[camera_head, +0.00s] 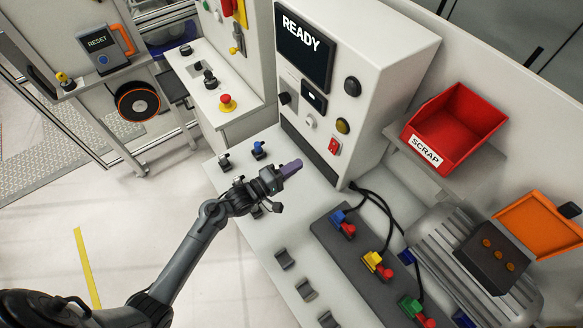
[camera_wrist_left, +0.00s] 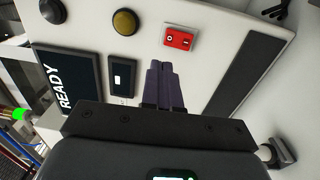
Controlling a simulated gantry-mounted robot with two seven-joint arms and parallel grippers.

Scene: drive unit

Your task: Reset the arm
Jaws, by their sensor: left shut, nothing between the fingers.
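My left gripper (camera_head: 291,167) reaches in from the left over the white bench, in front of the control cabinet (camera_head: 384,62). Its purple-grey fingers are closed together with nothing between them. In the left wrist view the shut fingers (camera_wrist_left: 165,84) point at the cabinet front, close to the red rocker switch (camera_wrist_left: 180,38) in the picture; I cannot tell the distance. The cabinet screen (camera_head: 304,45) reads READY. My right gripper is not in view.
Motor (camera_head: 455,265), blue, yellow and green connectors with black cables, and small dark holders (camera_head: 285,259) occupy the bench. A red SCRAP bin (camera_head: 455,128) and orange tray (camera_head: 540,222) stand at right. A RESET device (camera_head: 103,48) is far left.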

